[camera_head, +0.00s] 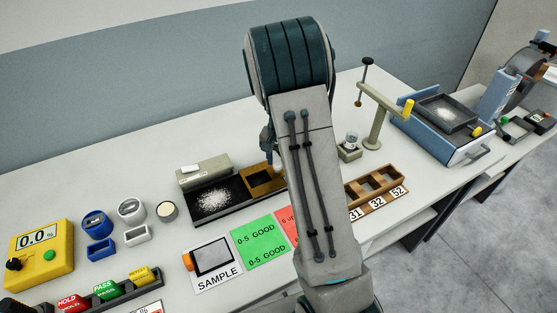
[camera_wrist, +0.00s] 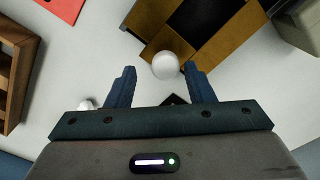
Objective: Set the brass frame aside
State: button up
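The brass frame (camera_head: 262,180) lies at the right end of a black board (camera_head: 235,199), partly hidden by my arm in the head view. In the wrist view the brass frame (camera_wrist: 150,22) is at the top, with dark strips beside it. A round pale knob (camera_wrist: 165,65) shows at its near edge. My gripper (camera_wrist: 160,69) is open, its two blue fingers apart with the knob between their tips in the picture. I see no contact between fingers and knob. In the head view my arm hides most of the gripper.
White specks (camera_head: 213,199) lie on the board in front of a grey block (camera_head: 205,171). A numbered wooden rack (camera_head: 376,190) stands to the right, with a post stand (camera_head: 376,125) behind it. Green cards (camera_head: 258,241) lie in front. Bare white table (camera_head: 120,180) is at the left back.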

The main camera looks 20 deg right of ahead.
jog(key=shift+a, duration=0.25)
notch_tip(320, 180, up, 14)
jog(key=b, duration=0.1)
jog(key=shift+d+f, duration=0.1)
dwell(0.4)
jog(key=s+a+r+n+t, duration=0.1)
jog(key=s+a+n, duration=0.3)
jog(key=s, duration=0.8)
jog(key=s+a+r+n+t, duration=0.2)
jog(key=s+a+n, duration=0.1)
jog(key=s, duration=0.9)
jog(key=shift+s+a+n, duration=0.35)
jog(key=shift+a+n, duration=0.05)
jog(key=shift+a, duration=0.25)
jog(key=shift+r, duration=0.15)
jog(key=shift+c, duration=1.3)
jog(key=shift+a, duration=0.1)
